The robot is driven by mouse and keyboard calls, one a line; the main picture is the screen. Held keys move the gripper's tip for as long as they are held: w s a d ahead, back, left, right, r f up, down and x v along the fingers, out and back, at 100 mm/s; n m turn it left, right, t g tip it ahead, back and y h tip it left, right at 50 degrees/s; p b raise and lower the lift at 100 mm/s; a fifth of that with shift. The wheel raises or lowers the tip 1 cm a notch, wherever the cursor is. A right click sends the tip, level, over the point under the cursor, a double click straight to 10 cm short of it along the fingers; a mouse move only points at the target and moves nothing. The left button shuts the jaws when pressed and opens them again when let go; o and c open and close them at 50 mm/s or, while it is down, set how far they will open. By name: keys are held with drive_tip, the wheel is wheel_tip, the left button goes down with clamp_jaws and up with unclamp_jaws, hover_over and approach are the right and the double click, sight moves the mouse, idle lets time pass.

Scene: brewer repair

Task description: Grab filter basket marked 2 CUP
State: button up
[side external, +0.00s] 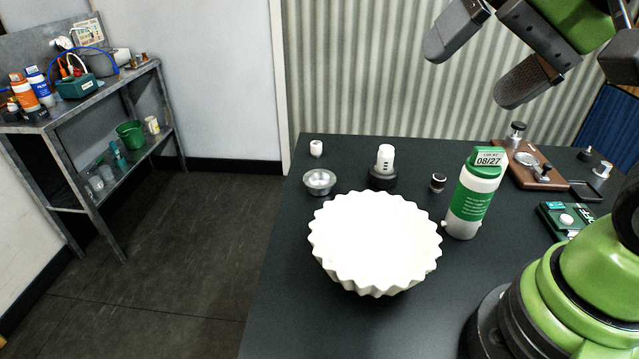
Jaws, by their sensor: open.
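A small silver metal basket (319,182) sits on the dark table at its far left. No 2 CUP marking can be read on it, so I cannot tell whether it is the marked one. A large white fluted bowl-shaped piece (375,240), like a coffee filter, stands nearer the camera and also shows no readable marking. My gripper (491,60) is open and empty. It hangs high at the upper right, well above the table and far to the right of the metal basket.
A white bottle with a green lid and label (473,195) stands right of the bowl. A white cylinder on a black base (384,168), a small white cup (316,149) and a small dark jar (438,182) stand behind. A wooden board with tools (530,168) lies farther right. The front left tabletop is clear.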

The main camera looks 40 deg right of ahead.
drive_tip(key=w+d+f+m+g, duration=0.1)
drive_tip(key=w+f+m, duration=0.1)
drive_tip(key=w+m, duration=0.65)
drive_tip(key=m+g, duration=0.2)
drive_tip(key=m, duration=1.2)
hover_over(325, 180)
drive_tip(key=s, duration=0.4)
drive_tip(key=f, duration=2.4)
drive_tip(key=shift+w+a, duration=0.1)
drive_tip(key=shift+a, duration=0.15)
drive_tip(key=shift+y, duration=0.3)
drive_tip(key=shift+x, duration=3.05)
drive_tip(key=shift+w+d, duration=0.1)
drive_tip(key=shift+c, duration=0.2)
drive_tip(key=c, duration=0.9)
